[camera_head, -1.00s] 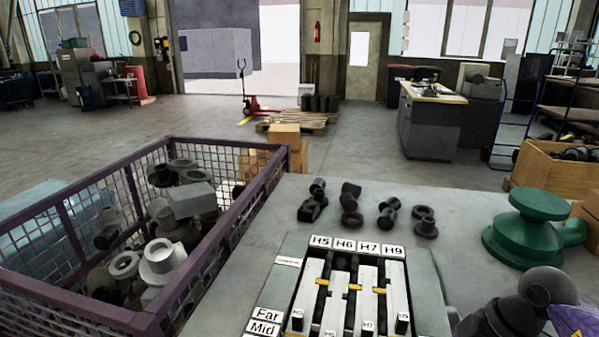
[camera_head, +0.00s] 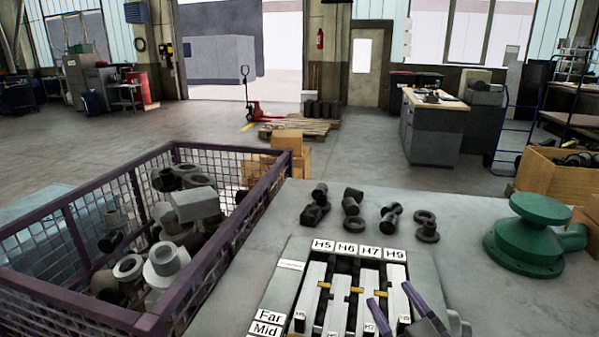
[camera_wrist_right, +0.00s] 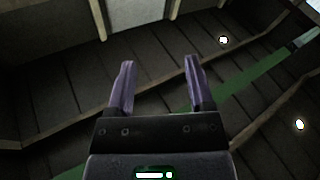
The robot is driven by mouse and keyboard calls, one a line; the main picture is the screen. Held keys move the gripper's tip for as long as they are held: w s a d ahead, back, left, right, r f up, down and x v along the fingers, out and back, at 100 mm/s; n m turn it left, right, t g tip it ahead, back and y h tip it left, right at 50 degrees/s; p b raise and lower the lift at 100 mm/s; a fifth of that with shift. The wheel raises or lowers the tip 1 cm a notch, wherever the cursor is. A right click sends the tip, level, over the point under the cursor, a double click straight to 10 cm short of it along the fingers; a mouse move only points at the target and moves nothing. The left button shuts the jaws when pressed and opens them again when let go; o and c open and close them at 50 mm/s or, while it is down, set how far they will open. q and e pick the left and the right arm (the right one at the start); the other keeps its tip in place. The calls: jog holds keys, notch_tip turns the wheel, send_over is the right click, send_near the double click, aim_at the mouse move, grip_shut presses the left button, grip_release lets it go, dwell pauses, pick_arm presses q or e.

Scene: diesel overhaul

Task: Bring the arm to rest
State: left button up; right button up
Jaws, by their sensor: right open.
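My right gripper (camera_head: 392,305) shows at the bottom right of the head view, over the right part of the labelled fixture (camera_head: 270,308). Its two purple fingers are apart with nothing between them. In the right wrist view the gripper (camera_wrist_right: 158,78) is open and empty, with a dark ceiling-like surface with beams and small lights behind it. The fixture holds several pale bars under labels H5, H6, H7 and H9 (camera_head: 358,250), and carries Far and Mid labels at its left. My left gripper is not in view.
The grey table (camera_head: 465,215) carries dark fittings (camera_head: 352,208) behind the fixture and a green flanged part (camera_head: 530,235) at right. A purple mesh crate (camera_head: 140,185) full of grey and dark parts stands at left. Open floor lies beyond.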

jog(key=s+d+f+m+g+h, duration=0.5)
jog(key=s+f+m+g+h, duration=0.3)
jog(key=f, duration=0.5)
jog(key=s+a+f+n+g+y, duration=0.1)
jog(key=s+a+f+n+g, duration=0.2)
jog(key=s, duration=0.4)
jog(key=s+a+f+g+y, duration=0.1)
jog(key=s+f+g, duration=0.2)
jog(key=s+g, duration=0.25)
notch_tip(320, 180, down, 23)
jog(key=s+b, duration=0.3)
jog(key=b, duration=0.2)
pick_arm(q)
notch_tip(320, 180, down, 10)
jog(key=b, duration=0.4)
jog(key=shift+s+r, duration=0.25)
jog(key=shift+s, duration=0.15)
pick_arm(e)
jog(key=s+d+f+g+h, duration=0.1)
jog(key=s+d+f+g, duration=0.1)
jog(key=s+f, duration=1.1)
notch_tip(320, 180, down, 2)
jog(key=shift+s+d+f+n, duration=0.1)
jog(key=shift+s+d+n, duration=0.15)
jog(key=shift+d, duration=0.55)
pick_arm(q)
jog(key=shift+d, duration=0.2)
pick_arm(e)
jog(key=shift+w, duration=0.1)
